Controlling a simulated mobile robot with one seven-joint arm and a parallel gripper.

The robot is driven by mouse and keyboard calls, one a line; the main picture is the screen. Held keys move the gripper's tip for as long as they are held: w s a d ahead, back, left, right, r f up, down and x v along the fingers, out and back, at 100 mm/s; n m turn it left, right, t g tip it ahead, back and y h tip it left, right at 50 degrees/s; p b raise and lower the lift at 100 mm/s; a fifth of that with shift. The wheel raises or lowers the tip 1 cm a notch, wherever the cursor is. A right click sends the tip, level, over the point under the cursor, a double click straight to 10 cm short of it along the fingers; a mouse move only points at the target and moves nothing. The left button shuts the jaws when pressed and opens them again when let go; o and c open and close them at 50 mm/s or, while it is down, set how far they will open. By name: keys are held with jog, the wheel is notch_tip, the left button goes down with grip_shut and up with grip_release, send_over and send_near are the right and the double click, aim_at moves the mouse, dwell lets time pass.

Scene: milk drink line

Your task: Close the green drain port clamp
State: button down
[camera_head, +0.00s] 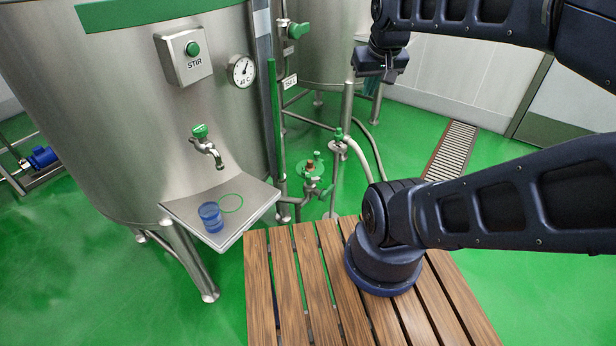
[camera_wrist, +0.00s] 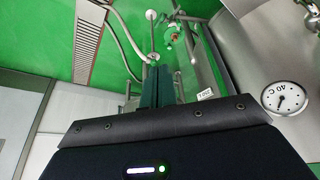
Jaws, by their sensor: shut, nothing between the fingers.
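Low beside the big steel tank, a green round fitting with a reddish knob (camera_head: 310,166) sits near the floor among steel pipes; it also shows at the top of the wrist view (camera_wrist: 172,36). Just right of it, a green-topped fitting (camera_head: 338,134) stands on a thin post where a white hose (camera_head: 357,155) ends. I cannot tell which of these is the drain port clamp, nor whether it is open or closed. My gripper (camera_head: 374,84) is shut and empty, above and right of both fittings, apart from them. Its dark fingers (camera_wrist: 156,86) show in the wrist view.
The tank (camera_head: 110,120) carries a STIR button box (camera_head: 184,56), a dial (camera_head: 241,71), a green-handled tap (camera_head: 206,143) and a shelf with a blue cup (camera_head: 210,216). A slatted wooden platform (camera_head: 285,290) lies in front. A floor grate (camera_head: 450,150) is at right.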

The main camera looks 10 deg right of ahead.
jog(key=w+a+f+n+g, duration=0.15)
jog(key=w+f+n, duration=0.35)
jog(key=w, duration=0.6)
jog(key=n+g+y, duration=0.1)
jog(key=n+g, duration=0.2)
jog(key=n, duration=0.7)
send_over(310, 177)
jog(key=s+d, duration=0.3)
notch_tip(310, 177, down, 22)
jog(key=w+a+f+n+y, duration=0.1)
jog(key=a+f+n, duration=0.15)
jog(key=f, duration=0.65)
jog(key=w+a+f+n+g+y, duration=0.1)
jog(key=a+f, duration=0.3)
jog(key=f, duration=0.5)
jog(key=w+a+f+n+y, duration=0.1)
jog(key=a+f+n, duration=0.15)
jog(key=f, duration=0.55)
jog(key=shift+w+d+f, duration=0.1)
jog(key=shift+w+d, duration=0.05)
jog(key=shift+d, duration=0.8)
jog(key=shift+w+d+f, duration=0.1)
jog(key=shift+w+d, duration=0.05)
jog(key=shift+d, duration=0.75)
